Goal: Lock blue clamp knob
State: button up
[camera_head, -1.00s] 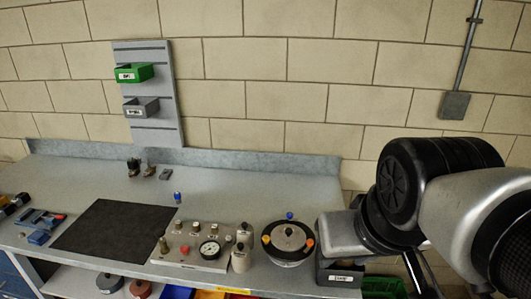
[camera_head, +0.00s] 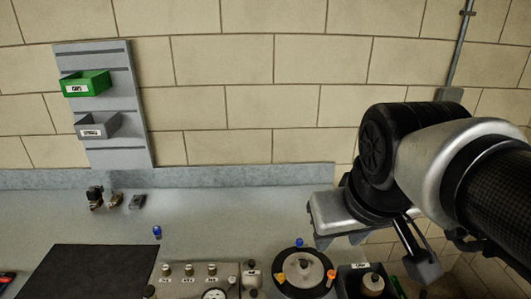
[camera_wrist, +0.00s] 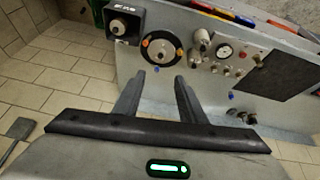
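The round pot (camera_head: 302,270) stands near the front of the bench, with a dark lid edge, a pale top and a central dark knob. A blue clamp knob (camera_head: 299,242) sits at its back rim, and orange knobs are on its left and right sides. In the wrist view the pot (camera_wrist: 160,47) is beyond my fingers, and the blue knob (camera_wrist: 157,69) shows at its near rim. My gripper (camera_wrist: 160,77) is open and empty, its fingers apart on either side of the blue knob in the picture, not visibly touching it.
A gauge panel (camera_head: 190,286) stands left of the pot, and a dark bin (camera_head: 356,268) right of it. A small blue-topped part (camera_head: 157,232) and several small fittings stand farther left. The bench behind the pot is clear up to the back ledge (camera_head: 230,176).

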jog(key=w+n+g+b, duration=0.1)
jog(key=w+n, duration=0.2)
jog(key=w, duration=0.2)
jog(key=n+g+b, duration=0.4)
jog(key=n, duration=0.8)
send_over(300, 240)
notch_tip(300, 240, down, 11)
notch_tip(300, 240, down, 17)
jog(key=shift+f+b, duration=0.1)
jog(key=shift+b, duration=0.75)
grip_shut()
